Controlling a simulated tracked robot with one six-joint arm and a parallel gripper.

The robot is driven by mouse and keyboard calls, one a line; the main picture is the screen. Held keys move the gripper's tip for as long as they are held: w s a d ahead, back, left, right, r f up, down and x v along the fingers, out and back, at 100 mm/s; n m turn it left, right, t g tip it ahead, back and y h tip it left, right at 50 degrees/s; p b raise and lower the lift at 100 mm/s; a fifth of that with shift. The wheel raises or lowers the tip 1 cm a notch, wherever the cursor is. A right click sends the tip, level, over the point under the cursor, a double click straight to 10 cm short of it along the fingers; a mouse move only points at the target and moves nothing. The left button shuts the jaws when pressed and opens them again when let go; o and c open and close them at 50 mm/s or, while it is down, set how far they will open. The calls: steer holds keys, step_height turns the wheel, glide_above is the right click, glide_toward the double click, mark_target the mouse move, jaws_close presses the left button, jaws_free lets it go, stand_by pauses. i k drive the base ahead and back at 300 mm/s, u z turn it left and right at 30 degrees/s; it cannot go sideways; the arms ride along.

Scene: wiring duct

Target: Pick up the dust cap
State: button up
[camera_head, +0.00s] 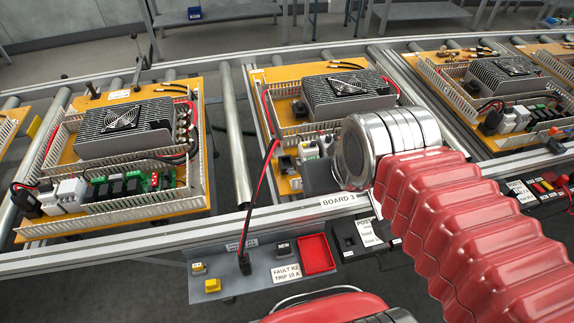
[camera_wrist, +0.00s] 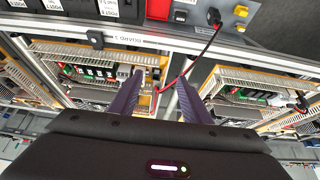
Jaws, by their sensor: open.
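No part is clearly marked as the dust cap. Two small yellow pieces, a rear one (camera_head: 198,268) and a front one (camera_head: 212,285), sit at the left of the grey shelf; which, if either, is the cap I cannot tell. In the wrist view yellow parts show at the top right (camera_wrist: 240,11), beyond and right of my fingers. My gripper (camera_wrist: 158,92) is open, its two dark fingers apart over board 3, with nothing clearly held. In the head view its dark body (camera_head: 320,177) shows beside the silver wrist; the fingertips are not clear.
A red-and-black cable runs from board 3 (camera_head: 262,92) to a black plug (camera_head: 244,264) on the grey shelf (camera_head: 235,290). A red tray (camera_head: 318,253) sits at the shelf's right. The conveyor rail (camera_head: 120,246) runs in front of several boards.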

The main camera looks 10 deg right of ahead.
mark_target(213, 285)
steer(key=k, duration=0.5)
steer(key=u, duration=1.25)
steer(key=i, duration=0.5)
steer(key=z, duration=0.25)
